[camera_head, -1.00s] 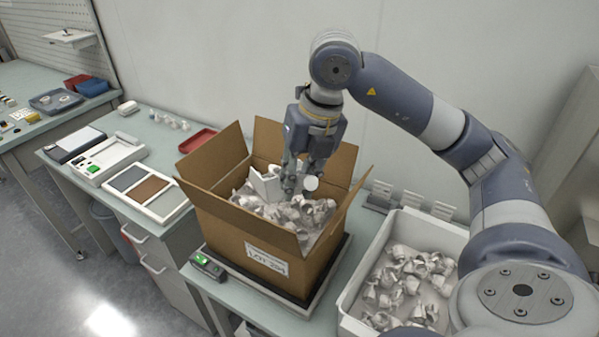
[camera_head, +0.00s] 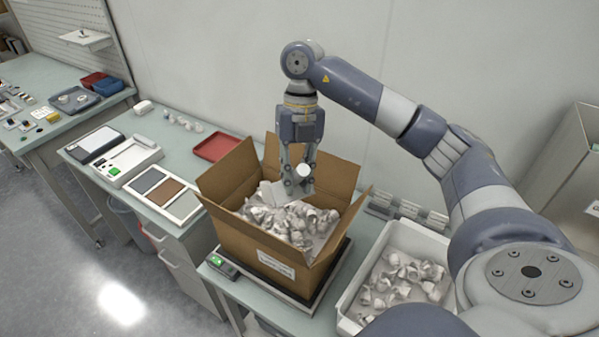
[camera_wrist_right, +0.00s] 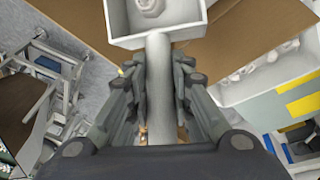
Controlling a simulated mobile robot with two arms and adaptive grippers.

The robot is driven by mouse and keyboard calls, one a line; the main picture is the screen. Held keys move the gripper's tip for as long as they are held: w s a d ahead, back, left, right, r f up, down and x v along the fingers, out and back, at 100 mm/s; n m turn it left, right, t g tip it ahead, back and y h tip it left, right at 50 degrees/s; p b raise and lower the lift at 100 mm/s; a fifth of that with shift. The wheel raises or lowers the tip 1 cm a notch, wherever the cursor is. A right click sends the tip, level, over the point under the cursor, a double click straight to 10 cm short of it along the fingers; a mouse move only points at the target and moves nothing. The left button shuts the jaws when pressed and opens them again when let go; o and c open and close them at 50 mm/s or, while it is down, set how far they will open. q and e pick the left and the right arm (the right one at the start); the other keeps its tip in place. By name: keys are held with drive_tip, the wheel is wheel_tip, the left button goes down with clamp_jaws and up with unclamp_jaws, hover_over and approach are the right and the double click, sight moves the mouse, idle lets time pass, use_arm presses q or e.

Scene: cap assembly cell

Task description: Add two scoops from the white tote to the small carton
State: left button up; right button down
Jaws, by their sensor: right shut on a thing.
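My right gripper (camera_head: 297,188) is shut on the handle of a white scoop (camera_head: 270,194) over the open cardboard carton (camera_head: 228,232). The round handle end sticks out between the fingers. In the right wrist view the handle (camera_wrist_right: 160,90) runs between the fingers (camera_wrist_right: 160,105) to the boxy scoop head (camera_wrist_right: 185,33), with a white part visible in it. The labelled carton holds a heap of white caps (camera_head: 300,222). The white tote (camera_head: 352,296) stands right of the carton with more caps (camera_head: 405,275). My left gripper is not in view.
The carton stands on a scale with a small green-lit display (camera_head: 220,265). Small grey holders (camera_head: 405,210) stand behind the tote. A red tray (camera_head: 217,146) and a compartment tray (camera_head: 160,193) lie to the left. A tall grey bin stands at the far right.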

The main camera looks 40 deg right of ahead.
drive_tip(key=shift+w+d+r+g+p, duration=0.1)
drive_tip(key=shift+w+r+g+p, duration=0.85)
drive_tip(key=shift+p, duration=1.05)
drive_tip(key=shift+w+f, duration=0.15)
drive_tip(key=shift+w+d+r+g+y, duration=0.15)
drive_tip(key=shift+w+r+g, duration=0.1)
drive_tip(key=shift+w, duration=0.15)
drive_tip(key=shift+w+d+r+g+y, duration=0.1)
drive_tip(key=shift+w+r+g+y, duration=0.1)
drive_tip(key=shift+w, duration=0.15)
drive_tip(key=shift+w+d+r+g, duration=0.1)
drive_tip(key=shift+w+r+g, duration=0.1)
drive_tip(key=shift+w+g, duration=0.5)
drive_tip(key=shift+w, duration=0.1)
